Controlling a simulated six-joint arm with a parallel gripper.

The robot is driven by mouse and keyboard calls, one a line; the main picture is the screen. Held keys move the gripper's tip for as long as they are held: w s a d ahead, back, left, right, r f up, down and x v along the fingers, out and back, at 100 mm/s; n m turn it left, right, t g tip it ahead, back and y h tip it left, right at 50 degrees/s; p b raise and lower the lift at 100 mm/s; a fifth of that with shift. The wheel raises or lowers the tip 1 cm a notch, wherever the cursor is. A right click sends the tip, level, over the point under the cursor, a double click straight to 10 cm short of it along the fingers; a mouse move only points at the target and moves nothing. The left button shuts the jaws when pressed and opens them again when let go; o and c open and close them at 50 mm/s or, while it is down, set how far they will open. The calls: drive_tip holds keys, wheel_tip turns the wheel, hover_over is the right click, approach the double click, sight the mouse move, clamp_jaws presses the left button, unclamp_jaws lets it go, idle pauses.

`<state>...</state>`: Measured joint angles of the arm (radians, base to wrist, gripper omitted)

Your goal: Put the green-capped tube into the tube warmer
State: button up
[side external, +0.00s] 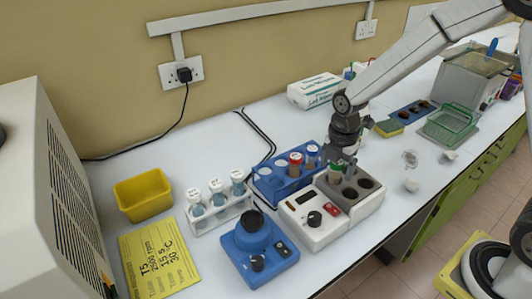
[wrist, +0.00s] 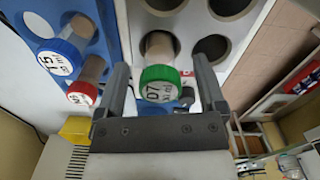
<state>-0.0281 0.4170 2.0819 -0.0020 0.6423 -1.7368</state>
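In the side external view the tube (side external: 335,170) is at the back left hole of the warmer's grey block, and the warmer (side external: 318,222) has a white front with a display and knob. My gripper (wrist: 162,85) is open around the green cap, with a gap visible on each side; in the side view it also shows (side external: 340,163) over the warmer. The other visible warmer holes look empty.
A blue device (side external: 258,250), a white rack (side external: 221,215) of white-capped tubes and a yellow bin (side external: 143,195) lie further left. The table's front edge is close to the warmer.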

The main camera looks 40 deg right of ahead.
drive_tip(key=shift+r, duration=0.15)
drive_tip(key=shift+r, duration=3.8)
drive_tip(key=s+f+m, duration=0.1)
drive_tip(key=s+m, duration=0.1)
drive_tip(key=m, duration=0.3)
drive_tip(key=s+f+m+t, duration=0.1)
drive_tip(key=s+m, duration=0.2)
drive_tip(key=m, duration=0.2)
drive_tip(key=s+d+f+m+t, duration=0.1)
drive_tip(key=s+f+m, duration=0.1)
drive_tip(key=m, duration=0.3)
drive_tip(key=shift+s+m, duration=0.4)
drive_tip(key=shift+s, duration=0.05)
drive_tip(key=s+m, duration=0.1)
drive_tip(key=m, duration=0.1)
drive_tip(key=s+f+m, duration=0.1)
drive_tip(key=m, duration=0.1)
drive_tip(key=shift+s+t, duration=0.15)
drive_tip(key=shift+t, duration=0.15)
